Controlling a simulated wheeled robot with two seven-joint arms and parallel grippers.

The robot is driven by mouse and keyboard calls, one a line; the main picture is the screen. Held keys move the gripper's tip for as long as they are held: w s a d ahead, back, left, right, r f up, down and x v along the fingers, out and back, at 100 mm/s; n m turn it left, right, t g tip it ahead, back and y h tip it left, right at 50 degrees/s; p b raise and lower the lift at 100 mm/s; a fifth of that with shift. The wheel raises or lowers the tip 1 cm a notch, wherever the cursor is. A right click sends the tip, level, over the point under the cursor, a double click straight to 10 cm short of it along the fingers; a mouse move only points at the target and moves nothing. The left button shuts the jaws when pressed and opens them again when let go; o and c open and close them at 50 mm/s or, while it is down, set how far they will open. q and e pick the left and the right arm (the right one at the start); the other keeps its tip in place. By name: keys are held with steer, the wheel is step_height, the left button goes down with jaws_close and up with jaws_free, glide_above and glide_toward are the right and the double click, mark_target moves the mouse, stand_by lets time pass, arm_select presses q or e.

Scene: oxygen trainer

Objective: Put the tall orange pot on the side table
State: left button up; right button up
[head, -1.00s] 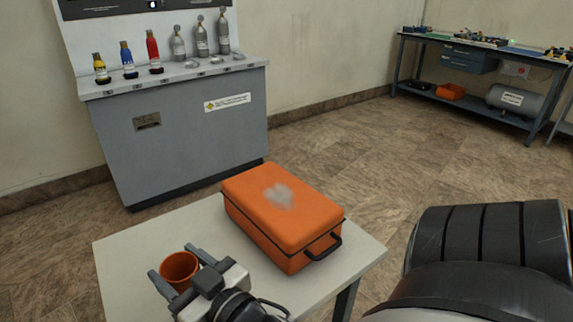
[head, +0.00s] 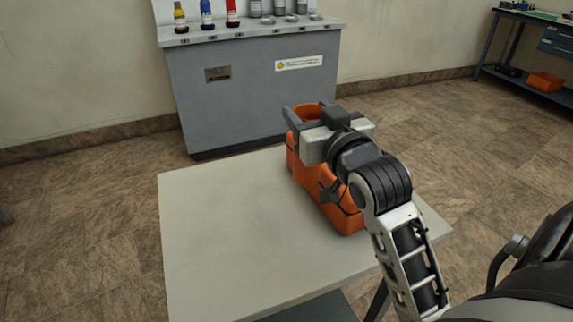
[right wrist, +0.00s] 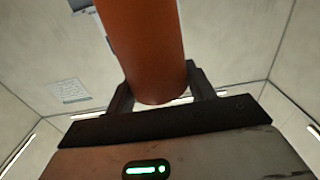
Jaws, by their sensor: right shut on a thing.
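The tall orange pot (head: 306,110) is held in my right gripper (head: 307,116), with its open rim upward in the head view. The right wrist view shows the orange pot (right wrist: 145,50) between the two dark fingers of the gripper (right wrist: 160,92). The side table (head: 225,220) is the pale table in front of me. In the head view the pot and gripper overlap the far end of an orange case (head: 345,218); their exact height above it is hard to tell. My left gripper is not in view.
The orange case lies on the right half of the table, largely hidden by my right arm. The left half of the table top is bare. A grey cabinet (head: 255,95) with bottles stands behind the table. A workbench (head: 535,75) stands at the far right.

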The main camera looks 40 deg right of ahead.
arm_select(q)
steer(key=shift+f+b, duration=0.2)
steer(key=shift+b, duration=0.9)
arm_select(e)
steer(key=w+d+f, duration=0.1)
steer(key=w+f, duration=0.7)
steer(key=f, duration=0.2)
steer(key=shift+w+f, duration=0.3)
steer(key=shift+f, duration=0.05)
steer(key=o, duration=1.3)
steer(key=shift+f, duration=0.1)
steer(key=shift+c, duration=0.2)
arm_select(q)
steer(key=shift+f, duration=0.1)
